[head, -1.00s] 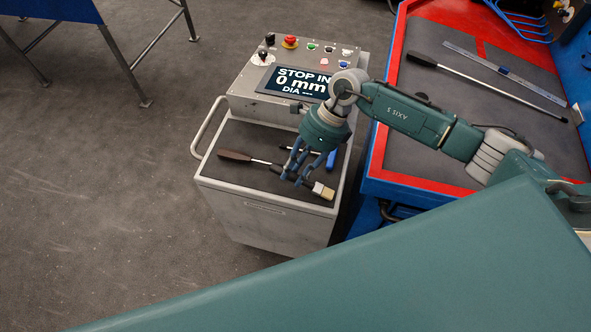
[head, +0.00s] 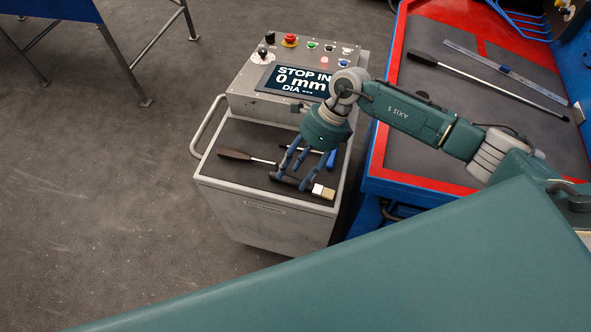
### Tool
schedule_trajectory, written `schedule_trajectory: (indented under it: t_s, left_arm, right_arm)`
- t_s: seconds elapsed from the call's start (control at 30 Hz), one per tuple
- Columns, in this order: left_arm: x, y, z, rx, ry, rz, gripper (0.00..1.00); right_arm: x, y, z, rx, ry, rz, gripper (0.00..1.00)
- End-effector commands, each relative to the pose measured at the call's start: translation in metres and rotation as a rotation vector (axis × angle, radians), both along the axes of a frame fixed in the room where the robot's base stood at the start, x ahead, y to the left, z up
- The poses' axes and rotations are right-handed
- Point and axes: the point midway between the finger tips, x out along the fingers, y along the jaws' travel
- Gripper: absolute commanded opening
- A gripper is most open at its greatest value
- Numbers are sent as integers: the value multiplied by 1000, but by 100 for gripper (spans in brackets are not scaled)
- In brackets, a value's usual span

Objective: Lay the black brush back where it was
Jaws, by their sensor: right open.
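The black brush (head: 323,191) lies at the front right of the grey cart's dark top (head: 235,183), with its pale bristles and metal band pointing right. My right gripper (head: 290,181) reaches down from above, its fingers spread around the brush's dark handle. It is open; whether any finger touches the handle I cannot tell. The fingers hide part of the handle. My left gripper is not in view.
A brown-handled screwdriver (head: 236,155) lies left of the gripper, and a blue-handled tool (head: 331,158) lies partly behind it. A control panel with a screen (head: 290,80) stands behind. A blue and red bench (head: 384,150) is close on the right.

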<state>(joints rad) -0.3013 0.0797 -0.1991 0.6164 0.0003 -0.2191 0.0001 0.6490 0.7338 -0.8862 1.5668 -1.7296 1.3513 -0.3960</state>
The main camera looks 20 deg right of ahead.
Motion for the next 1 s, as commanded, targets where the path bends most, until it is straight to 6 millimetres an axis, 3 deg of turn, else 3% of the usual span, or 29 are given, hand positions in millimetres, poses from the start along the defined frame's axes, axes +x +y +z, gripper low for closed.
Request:
schedule_trajectory:
  t_s: [0.53,0.73,1.0]
  left_arm:
    - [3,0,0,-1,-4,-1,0]
    - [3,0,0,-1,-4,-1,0]
    - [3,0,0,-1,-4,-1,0]
  right_arm:
    - [11,-48,88,0,-3,-2,46]
    - [12,-55,102,0,-1,-1,46]
    - [12,-56,103,0,-1,-1,46]
